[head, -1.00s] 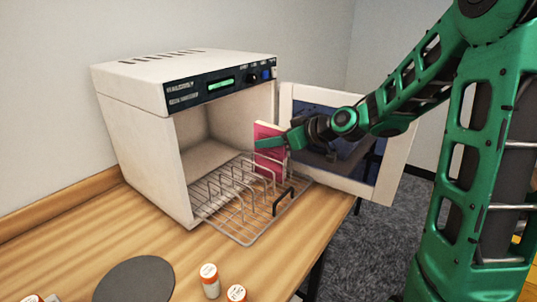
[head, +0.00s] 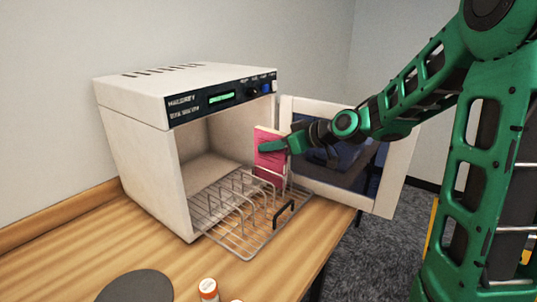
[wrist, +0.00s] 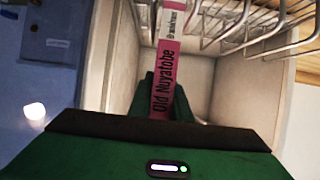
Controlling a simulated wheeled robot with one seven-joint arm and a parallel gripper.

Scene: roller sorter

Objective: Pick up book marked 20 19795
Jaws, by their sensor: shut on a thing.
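A pink book (head: 269,168) stands upright at the right end of the wire rack, in the opening of the white cabinet. My gripper (head: 272,147) is shut on the book near its upper part, reaching in from the right. In the wrist view the book's pink spine (wrist: 166,75) reads "Old Nuyatobe" and lies between the green fingers. A white label (wrist: 173,20) at the spine's far end is too small to read. Rack wires partly hide the book's lower edge, so I cannot tell whether it touches the rack.
The wire rack (head: 243,248) extends out of the cabinet (head: 147,158) over the wooden table (head: 60,260). The open door (head: 384,195) stands right, close beside my arm. A grey disc (head: 135,288) and an orange-and-white bottle (head: 208,290) are at the front.

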